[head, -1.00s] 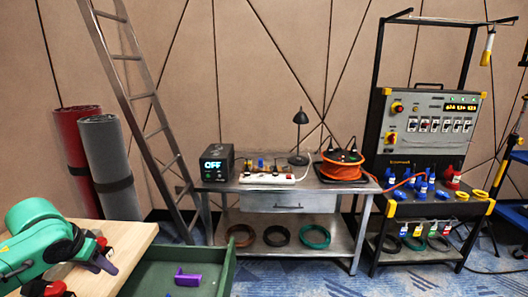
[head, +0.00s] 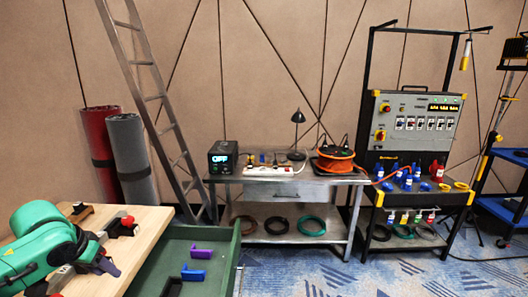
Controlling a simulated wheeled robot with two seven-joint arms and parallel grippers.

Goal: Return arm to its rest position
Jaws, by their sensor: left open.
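My left arm (head: 50,243), green with dark joints, comes in from the lower left over the wooden tabletop. Its gripper (head: 108,266) is dark purple and open. It hangs near the table's right edge, beside the green drawer. I see nothing held in it, though its fingertips are small and partly hidden. My right gripper is not in view.
The wooden table (head: 150,216) bears several small dark and red parts. The green open drawer (head: 228,262) holds a purple piece (head: 201,254) and a blue piece (head: 193,275). A ladder (head: 160,110), a metal workbench (head: 285,187) and a panel cart (head: 420,125) stand behind. Blue carpet between is clear.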

